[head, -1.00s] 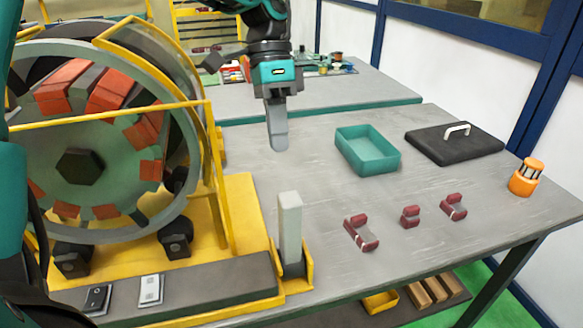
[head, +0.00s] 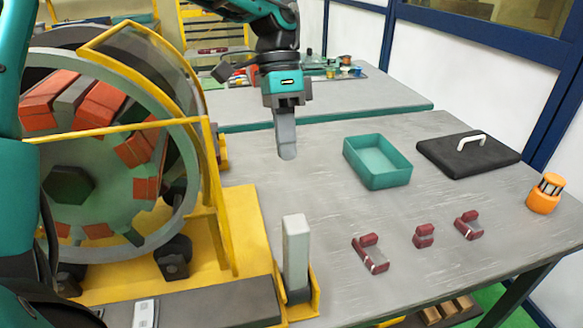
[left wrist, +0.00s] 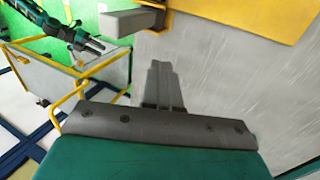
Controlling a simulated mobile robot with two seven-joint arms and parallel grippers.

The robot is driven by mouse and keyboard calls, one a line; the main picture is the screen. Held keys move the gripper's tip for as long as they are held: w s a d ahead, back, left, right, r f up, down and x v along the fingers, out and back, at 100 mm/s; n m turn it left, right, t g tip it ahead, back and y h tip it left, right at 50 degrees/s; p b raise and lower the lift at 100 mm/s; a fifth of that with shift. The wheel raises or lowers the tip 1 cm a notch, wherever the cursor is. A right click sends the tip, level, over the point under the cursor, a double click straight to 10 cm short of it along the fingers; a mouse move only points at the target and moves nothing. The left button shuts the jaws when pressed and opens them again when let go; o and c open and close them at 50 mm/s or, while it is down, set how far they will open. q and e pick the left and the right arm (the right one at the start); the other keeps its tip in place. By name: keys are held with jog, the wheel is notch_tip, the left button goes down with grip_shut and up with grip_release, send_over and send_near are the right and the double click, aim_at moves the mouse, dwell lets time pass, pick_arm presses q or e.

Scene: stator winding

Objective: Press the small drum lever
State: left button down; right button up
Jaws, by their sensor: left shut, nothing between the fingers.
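The lever is a grey upright bar (head: 296,245) in a yellow bracket at the front right of the drum's yellow base. The drum (head: 100,160) is a large ring with red and grey blocks, at the left. My left gripper (head: 287,150) is shut and empty. It points down over the grey table, above and behind the lever in the head view, apart from it. In the left wrist view its closed fingers (left wrist: 160,85) are apart from the grey lever (left wrist: 125,22). What looks like my right gripper (left wrist: 92,46) is small there, its jaws unclear.
Several dark red pieces (head: 423,236) lie nearer. A white rocker switch (head: 145,313) is at the front left. Yellow rails border the drum.

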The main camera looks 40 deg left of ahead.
pick_arm(q)
jog(key=s+d+f+b, duration=0.4)
jog(key=d+f, duration=0.1)
jog(key=f, duration=0.3)
jog(key=shift+s+d, duration=0.2)
jog(key=shift+s, duration=0.15)
pick_arm(e)
notch_tip(320, 180, down, 4)
jog(key=shift+f, duration=0.15)
